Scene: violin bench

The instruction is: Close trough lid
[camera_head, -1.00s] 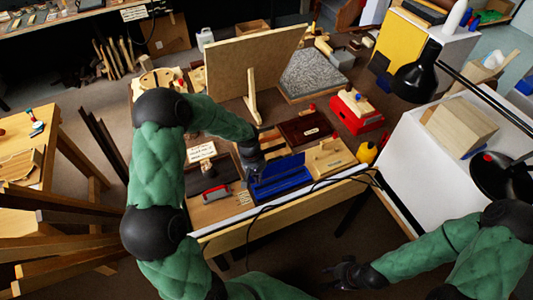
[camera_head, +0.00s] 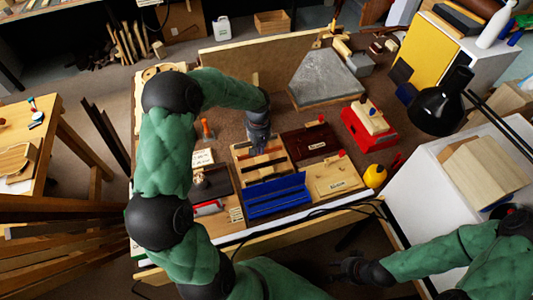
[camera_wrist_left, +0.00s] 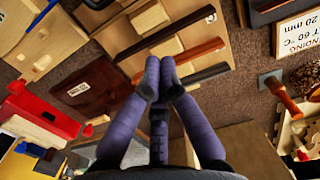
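My right gripper (camera_head: 350,268) is low at the right, away from the bench, too dark to read.
A dark red box (camera_head: 311,142) and a pale wooden box (camera_head: 334,179) lie right of the trough. An orange-handled tool (camera_head: 207,128) stands to the left. A large board (camera_head: 230,59) is behind.

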